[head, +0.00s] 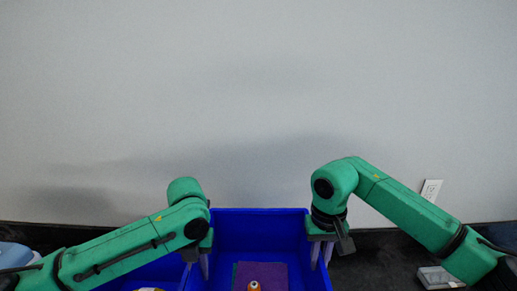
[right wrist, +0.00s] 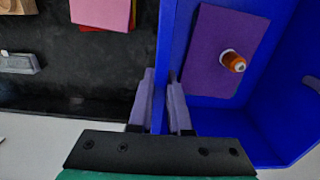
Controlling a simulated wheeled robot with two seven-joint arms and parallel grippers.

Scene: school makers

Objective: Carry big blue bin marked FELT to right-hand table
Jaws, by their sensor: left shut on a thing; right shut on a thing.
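The big blue bin (head: 262,225) is at the bottom middle of the head view, its lower part cut off by the frame. No FELT marking shows. Inside lie purple felt (head: 270,275) and an orange spool with a pale top (head: 254,286). My left gripper (head: 197,270) is shut on the bin's left wall. My right gripper (head: 322,255) is shut on its right wall; in the right wrist view that wall (right wrist: 166,60) runs between the two fingers. Whether the bin touches a surface beneath cannot be told.
Another blue container (head: 160,274) shows left of the bin, partly behind my left arm. A dark surface (right wrist: 90,75) beside the bin holds a pink sheet (right wrist: 100,12) over red and a grey block (right wrist: 20,64). A pale wall (head: 250,100) with an outlet (head: 431,190) stands behind.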

